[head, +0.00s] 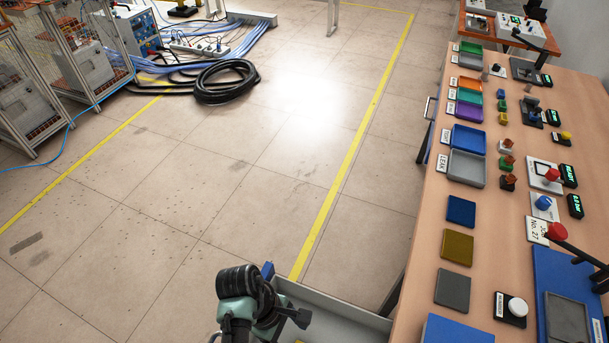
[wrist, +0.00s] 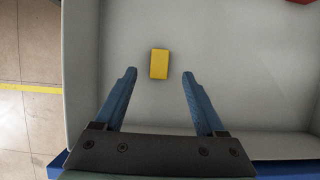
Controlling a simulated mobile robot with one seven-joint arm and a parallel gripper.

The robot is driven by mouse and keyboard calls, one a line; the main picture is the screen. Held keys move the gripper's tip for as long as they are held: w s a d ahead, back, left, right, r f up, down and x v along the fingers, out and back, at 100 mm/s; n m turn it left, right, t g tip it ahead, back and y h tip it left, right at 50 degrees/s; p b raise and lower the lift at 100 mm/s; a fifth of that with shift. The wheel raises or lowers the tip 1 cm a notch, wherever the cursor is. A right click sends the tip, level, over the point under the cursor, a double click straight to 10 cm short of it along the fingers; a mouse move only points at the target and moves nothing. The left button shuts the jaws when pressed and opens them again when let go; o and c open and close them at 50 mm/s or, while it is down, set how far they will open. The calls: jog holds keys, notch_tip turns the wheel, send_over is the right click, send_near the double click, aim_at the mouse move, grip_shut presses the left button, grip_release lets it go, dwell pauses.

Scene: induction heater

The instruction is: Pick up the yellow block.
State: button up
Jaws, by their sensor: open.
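The yellow block (wrist: 159,62) lies on the grey floor of a shallow bin (wrist: 240,75) in the wrist view. My gripper (wrist: 160,74) is open, with its two blue fingers pointing towards the block. The block lies in line with the gap between the fingertips, slightly beyond them, with clear space on both sides. Nothing is held. I cannot tell the height of the fingers above the bin floor.
A red object (wrist: 301,2) shows at the top right edge of the wrist view. The bin's walls stand left of and below the fingers. A long workbench (head: 410,265) with coloured trays, buttons and displays runs along the right. A coiled black hose (head: 225,82) lies on open floor.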

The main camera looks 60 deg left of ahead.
jog(key=x, duration=0.4)
jog(key=b+x, duration=0.1)
jog(key=x, duration=0.1)
jog(key=shift+s+a+f, duration=0.1)
jog(key=shift+a+f, duration=0.1)
jog(key=shift+f, duration=0.25)
grip_shut()
